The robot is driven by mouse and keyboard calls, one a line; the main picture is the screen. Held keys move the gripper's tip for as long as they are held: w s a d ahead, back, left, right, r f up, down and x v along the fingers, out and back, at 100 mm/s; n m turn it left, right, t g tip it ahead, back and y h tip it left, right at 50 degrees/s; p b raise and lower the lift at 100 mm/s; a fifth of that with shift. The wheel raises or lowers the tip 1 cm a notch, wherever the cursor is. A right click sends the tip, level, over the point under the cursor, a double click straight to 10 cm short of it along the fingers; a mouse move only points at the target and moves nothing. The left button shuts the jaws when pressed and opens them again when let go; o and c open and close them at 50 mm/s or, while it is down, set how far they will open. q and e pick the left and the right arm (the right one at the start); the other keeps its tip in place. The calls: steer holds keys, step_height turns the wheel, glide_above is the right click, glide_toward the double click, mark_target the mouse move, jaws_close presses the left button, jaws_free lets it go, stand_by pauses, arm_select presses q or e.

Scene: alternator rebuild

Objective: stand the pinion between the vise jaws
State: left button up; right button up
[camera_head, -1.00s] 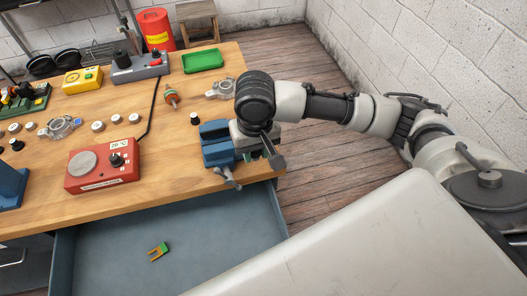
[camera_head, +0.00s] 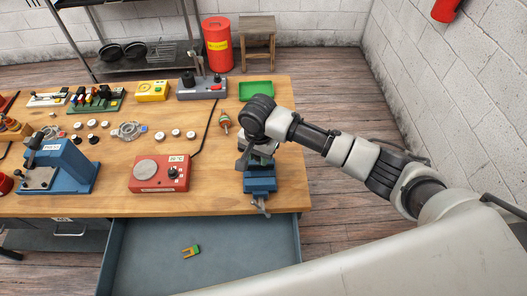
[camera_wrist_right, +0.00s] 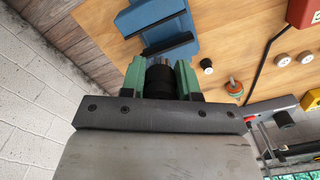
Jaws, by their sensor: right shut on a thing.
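The blue vise (camera_head: 260,184) stands at the right front edge of the workbench, its handle hanging over the edge. It also shows in the right wrist view (camera_wrist_right: 150,14), with a dark jaw bar (camera_wrist_right: 170,46) facing my gripper. My right gripper (camera_head: 243,163) is over the back part of the vise, partly hidden by its own wrist. In the wrist view its green fingers (camera_wrist_right: 160,74) are shut on a dark round part, the pinion (camera_wrist_right: 160,84). A grey metal end of the pinion shows beyond the fingers, close to the jaw bar; I cannot tell whether they touch. My left gripper is out of view.
A red hot-plate-like unit (camera_head: 160,173) stands left of the vise. A copper-and-green rotor (camera_head: 225,122) and a green tray (camera_head: 257,90) lie behind. A small black-and-white part (camera_wrist_right: 207,66) is near the vise. An open drawer (camera_head: 150,273) juts out below the bench front.

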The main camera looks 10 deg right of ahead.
mark_target(259, 166)
steer(key=shift+d+f+b, duration=0.1)
steer(key=shift+f+b, duration=0.7)
steer(key=shift+f, duration=0.5)
step_height(259, 166, down, 2)
steer(key=b, duration=0.3)
steer(key=shift+f, duration=0.2)
steer(key=shift+r, duration=0.1)
steer(key=shift+p, duration=0.7)
steer(key=shift+p, duration=0.6)
steer(key=shift+f, duration=0.2)
